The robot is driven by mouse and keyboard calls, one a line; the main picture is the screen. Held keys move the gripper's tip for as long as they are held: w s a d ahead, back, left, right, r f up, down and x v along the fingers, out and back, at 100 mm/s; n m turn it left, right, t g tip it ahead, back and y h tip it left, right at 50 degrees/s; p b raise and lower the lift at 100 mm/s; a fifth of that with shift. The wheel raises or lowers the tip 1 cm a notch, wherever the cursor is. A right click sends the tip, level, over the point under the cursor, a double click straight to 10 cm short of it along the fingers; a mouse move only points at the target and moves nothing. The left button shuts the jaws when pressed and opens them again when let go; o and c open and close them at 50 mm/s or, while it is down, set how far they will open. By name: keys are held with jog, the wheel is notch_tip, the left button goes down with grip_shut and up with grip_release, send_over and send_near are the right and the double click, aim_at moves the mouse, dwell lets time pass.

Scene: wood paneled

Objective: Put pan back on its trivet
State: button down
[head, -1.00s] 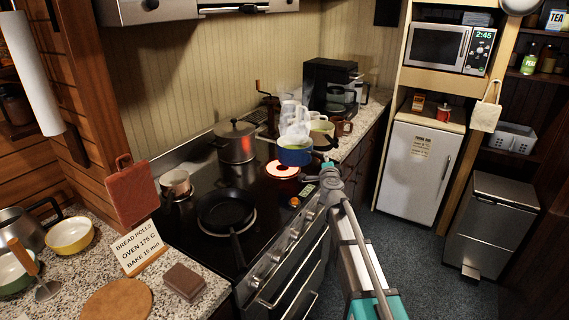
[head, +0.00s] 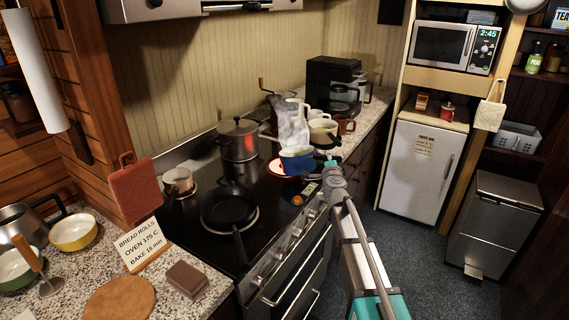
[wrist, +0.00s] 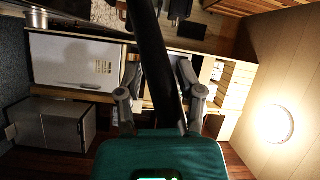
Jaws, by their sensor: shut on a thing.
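A blue pan (head: 297,160) with a pale inside is held above the right rear part of the stove. My gripper (head: 329,163) is at its right side, shut on its dark handle, which also shows between the fingers in the wrist view (wrist: 163,70). The pan's body is not clear in the wrist view. A round brown cork trivet (head: 119,299) lies bare on the granite counter at the front left. A black skillet (head: 230,206) rests on the front burner of the stove.
A lidded steel pot (head: 239,139) and a small saucepan (head: 179,181) stand on the stove. A glowing red burner shows beneath the blue pan. A clear pitcher (head: 292,124) stands behind it. A recipe card (head: 138,246) and brown block (head: 187,279) are near the trivet.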

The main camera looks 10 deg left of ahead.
jog(key=shift+r, duration=0.25)
notch_tip(320, 180, up, 18)
jog(key=p, duration=1.8)
jog(key=shift+r+p, duration=0.2)
jog(key=shift+p, duration=0.2)
jog(key=shift+s, duration=0.15)
